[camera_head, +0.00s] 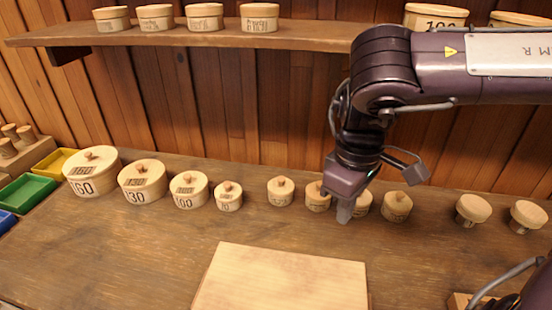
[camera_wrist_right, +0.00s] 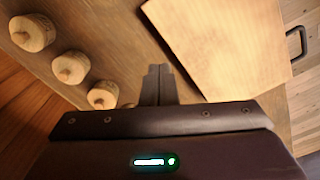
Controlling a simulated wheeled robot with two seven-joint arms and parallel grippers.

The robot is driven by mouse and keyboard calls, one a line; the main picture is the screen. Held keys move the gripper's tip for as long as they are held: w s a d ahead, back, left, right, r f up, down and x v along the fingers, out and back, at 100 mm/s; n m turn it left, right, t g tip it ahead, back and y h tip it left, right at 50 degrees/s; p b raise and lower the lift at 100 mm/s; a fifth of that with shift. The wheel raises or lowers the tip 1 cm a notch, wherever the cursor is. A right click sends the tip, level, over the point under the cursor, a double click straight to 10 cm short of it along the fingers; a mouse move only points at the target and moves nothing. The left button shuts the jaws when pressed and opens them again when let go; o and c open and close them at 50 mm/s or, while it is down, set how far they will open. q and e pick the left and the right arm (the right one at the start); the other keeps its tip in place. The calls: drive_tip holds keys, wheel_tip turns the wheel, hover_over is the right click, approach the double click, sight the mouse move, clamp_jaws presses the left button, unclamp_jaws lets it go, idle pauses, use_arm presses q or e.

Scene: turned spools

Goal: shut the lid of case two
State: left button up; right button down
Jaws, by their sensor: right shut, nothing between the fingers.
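A flat, pale wooden panel (camera_head: 283,280) lies at the front middle of the bench, cut off by the lower picture edge; it also shows in the right wrist view (camera_wrist_right: 225,40). I cannot tell whether it is the lid of case two, and no label or open lid shows. My right gripper (camera_head: 345,212) points down behind the panel's far right corner, in front of the row of small round wooden pieces. Its fingers are together and empty, also in the wrist view (camera_wrist_right: 158,72), where they are apart from the panel. My left gripper is not in view.
Several numbered round lidded boxes (camera_head: 143,185) and small knobbed pieces (camera_head: 281,192) line the bench's back. Two mushroom-shaped pieces (camera_head: 473,208) stand at right. Coloured trays (camera_head: 25,191) are at left. A shelf (camera_head: 200,38) runs above. The bench left of the panel is clear.

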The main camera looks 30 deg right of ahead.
wheel_tip(320, 180, up, 7)
drive_tip(key=p, duration=0.5)
drive_tip(key=shift+r, duration=0.2)
idle(0.5)
